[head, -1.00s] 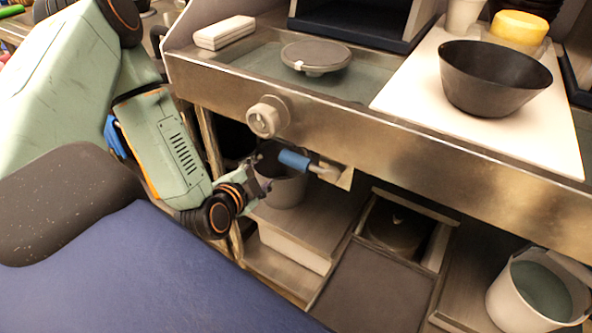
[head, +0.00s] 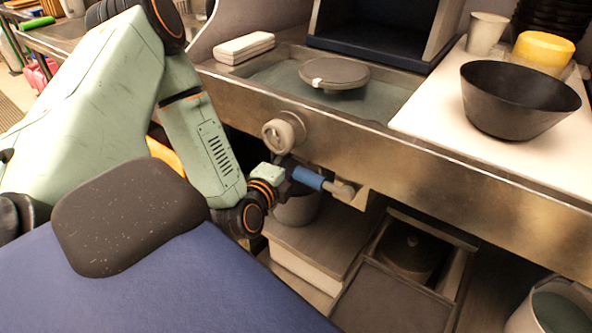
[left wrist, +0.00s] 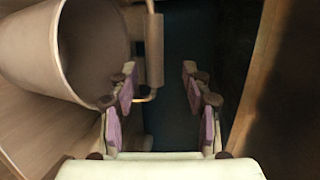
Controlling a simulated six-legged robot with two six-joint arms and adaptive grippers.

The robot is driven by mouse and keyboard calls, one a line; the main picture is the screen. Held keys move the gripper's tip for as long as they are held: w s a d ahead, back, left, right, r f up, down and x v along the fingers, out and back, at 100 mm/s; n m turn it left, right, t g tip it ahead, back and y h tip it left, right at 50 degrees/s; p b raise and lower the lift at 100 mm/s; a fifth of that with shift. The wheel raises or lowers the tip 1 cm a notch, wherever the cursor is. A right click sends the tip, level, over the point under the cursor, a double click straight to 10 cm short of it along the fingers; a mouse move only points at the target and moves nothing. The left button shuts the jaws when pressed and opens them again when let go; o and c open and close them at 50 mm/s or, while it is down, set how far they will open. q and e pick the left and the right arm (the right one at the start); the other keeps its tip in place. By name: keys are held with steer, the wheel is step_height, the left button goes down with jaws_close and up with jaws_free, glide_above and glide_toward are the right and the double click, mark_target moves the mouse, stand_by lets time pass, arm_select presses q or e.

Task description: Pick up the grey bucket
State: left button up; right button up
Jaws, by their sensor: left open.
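A grey bucket (head: 298,209) stands on a low shelf under the counter, partly hidden by my left gripper and the counter edge. In the left wrist view, a bucket (left wrist: 58,48) fills the upper left with its mouth toward the camera. A cylindrical grip on a thin rod (left wrist: 154,50) shows beside its rim. My left gripper (head: 284,185) is open and in front of the bucket in the head view. In the left wrist view its two fingers (left wrist: 160,78) are apart, with the bucket to their left. Contact is unclear. My right gripper is not in view.
The metal counter front (head: 420,170) overhangs the shelf. Another pale bucket (head: 520,318) stands at the lower right. A black bowl (head: 515,105) is on the white counter board (head: 425,112).

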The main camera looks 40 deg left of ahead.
mark_target(297, 158)
arm_select(q)
steer(key=b+x, duration=0.1)
steer(key=x, duration=0.1)
steer(key=f+b+x, duration=0.1)
steer(key=b+x, duration=0.1)
steer(key=shift+w, duration=0.2)
steer(key=shift+w+a+f, duration=0.1)
steer(key=shift+w+a, duration=0.1)
steer(key=shift+w, duration=0.25)
steer(key=shift+c, duration=0.4)
steer(key=c, duration=0.5)
jaws_close()
